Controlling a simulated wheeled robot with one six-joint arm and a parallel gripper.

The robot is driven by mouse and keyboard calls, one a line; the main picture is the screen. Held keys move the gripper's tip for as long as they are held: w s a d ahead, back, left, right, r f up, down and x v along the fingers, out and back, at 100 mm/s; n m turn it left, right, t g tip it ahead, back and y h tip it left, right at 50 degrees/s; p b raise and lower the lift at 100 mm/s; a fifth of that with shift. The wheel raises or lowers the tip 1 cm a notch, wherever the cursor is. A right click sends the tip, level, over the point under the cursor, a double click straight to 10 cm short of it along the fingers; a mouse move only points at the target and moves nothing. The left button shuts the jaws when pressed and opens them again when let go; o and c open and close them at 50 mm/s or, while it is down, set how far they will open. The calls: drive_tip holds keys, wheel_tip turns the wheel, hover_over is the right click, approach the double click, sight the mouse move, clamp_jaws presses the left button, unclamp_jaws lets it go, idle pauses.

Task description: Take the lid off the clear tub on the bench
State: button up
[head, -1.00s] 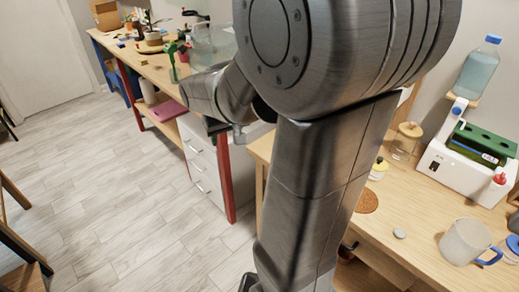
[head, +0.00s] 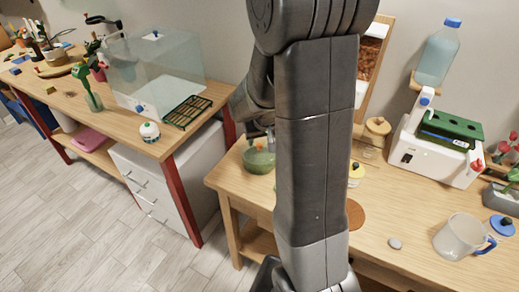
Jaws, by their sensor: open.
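A clear tub (head: 258,158) with green contents stands near the left end of the wooden bench (head: 228,180). My arm hides its right side, and I cannot make out its lid clearly. My gripper (head: 262,132) shows only in part, dark and small, just above the tub and beside my arm. It is open. I cannot tell whether its fingers touch the tub or lid.
A clear jar with a wooden lid (head: 377,126), a yellow-topped pot (head: 356,172), a cork mat (head: 354,214) and a clear jug (head: 460,237) are on the bench. A white machine (head: 436,155) stands behind. A clear case (head: 155,75) is on the left bench.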

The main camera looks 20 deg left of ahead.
sight(259, 148)
drive_tip(key=shift+x, duration=1.4)
clamp_jaws()
drive_tip(key=shift+r, duration=0.1)
